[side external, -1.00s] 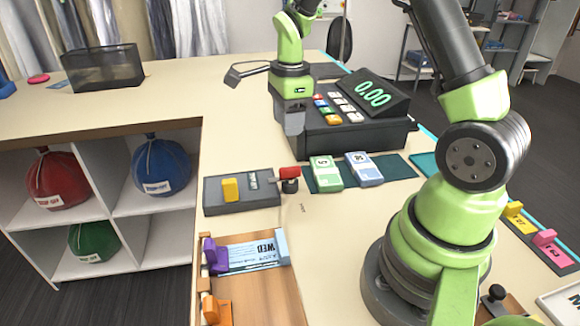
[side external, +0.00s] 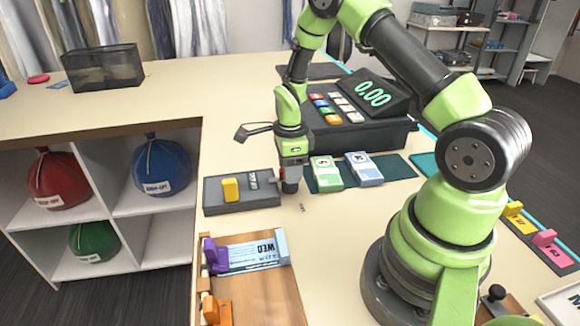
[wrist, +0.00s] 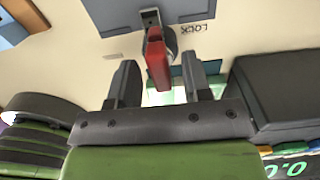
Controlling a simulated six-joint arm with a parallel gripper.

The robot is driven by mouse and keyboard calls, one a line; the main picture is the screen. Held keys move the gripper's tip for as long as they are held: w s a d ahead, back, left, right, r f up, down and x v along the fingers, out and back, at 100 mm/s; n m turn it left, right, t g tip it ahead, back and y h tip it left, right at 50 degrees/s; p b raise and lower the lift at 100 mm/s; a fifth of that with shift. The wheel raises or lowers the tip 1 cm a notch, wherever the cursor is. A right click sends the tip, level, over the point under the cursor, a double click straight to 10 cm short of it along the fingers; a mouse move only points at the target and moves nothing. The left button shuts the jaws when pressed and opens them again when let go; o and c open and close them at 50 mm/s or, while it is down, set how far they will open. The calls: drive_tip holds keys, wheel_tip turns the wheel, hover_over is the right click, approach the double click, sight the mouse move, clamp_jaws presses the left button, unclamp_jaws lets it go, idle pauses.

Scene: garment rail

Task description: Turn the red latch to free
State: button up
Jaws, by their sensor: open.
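The red latch (wrist: 158,60) is a short red bar on a dark round pivot. In the wrist view it runs between the two fingers of my gripper (wrist: 159,80), with a gap on each side. My gripper is open and holds nothing. In the side view my gripper (side external: 290,188) points down at the right end of the grey box (side external: 262,196) and hides most of the latch. Only a sliver of red shows at its left edge.
A yellow handle (side external: 231,189) stands on the grey box. Green (side external: 325,173) and blue (side external: 363,169) tagged blocks stand close right of my gripper. The till (side external: 365,130) is behind. A wooden tray (side external: 262,295) with a purple clip is in front.

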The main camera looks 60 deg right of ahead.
clamp_jaws()
drive_tip(key=shift+n, duration=0.5)
drive_tip(key=n, duration=0.3)
drive_tip(key=shift+n, duration=0.4)
drive_tip(key=n, duration=0.9)
drive_tip(key=shift+n, duration=2)
